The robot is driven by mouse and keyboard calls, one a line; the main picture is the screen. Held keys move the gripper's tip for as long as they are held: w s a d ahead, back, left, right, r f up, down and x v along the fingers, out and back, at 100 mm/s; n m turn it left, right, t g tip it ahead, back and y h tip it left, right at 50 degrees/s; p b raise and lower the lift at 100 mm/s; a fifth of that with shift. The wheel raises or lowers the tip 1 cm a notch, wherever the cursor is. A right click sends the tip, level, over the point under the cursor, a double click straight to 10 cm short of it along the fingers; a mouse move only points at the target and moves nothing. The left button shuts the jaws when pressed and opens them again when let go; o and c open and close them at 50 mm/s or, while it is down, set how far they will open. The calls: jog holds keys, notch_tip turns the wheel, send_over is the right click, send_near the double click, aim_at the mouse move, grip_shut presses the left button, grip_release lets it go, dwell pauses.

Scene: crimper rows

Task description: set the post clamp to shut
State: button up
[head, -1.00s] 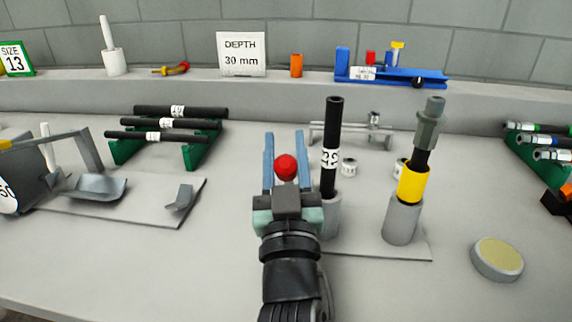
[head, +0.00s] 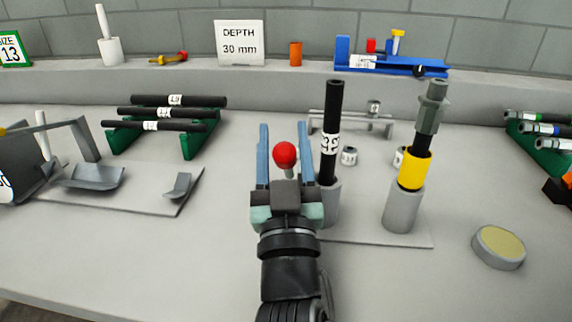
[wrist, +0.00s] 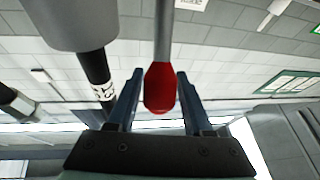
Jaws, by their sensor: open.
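A red knob (head: 285,154) on a thin grey rod shows between the fingers of my gripper (head: 284,140). I take it to be the post clamp's lever. In the wrist view the red knob (wrist: 160,88) hangs between the open fingers (wrist: 157,95), with a gap on each side. Just right of my gripper, a black tube (head: 333,110) with a white number label stands upright in a grey post (head: 332,205). My gripper partly hides that post and the lever's foot.
A second grey post (head: 403,208) holds a yellow-banded tube (head: 413,172) to the right. A round yellow-topped disc (head: 498,246) lies farther right. Black rods on a green rack (head: 190,142) and a plate with grey scoops (head: 150,205) are left.

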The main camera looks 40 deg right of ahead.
jog(key=s+a+p, duration=0.2)
jog(key=s+a, duration=0.6)
jog(key=s, duration=0.1)
jog(key=shift+s, duration=0.25)
jog(key=shift+f, duration=0.1)
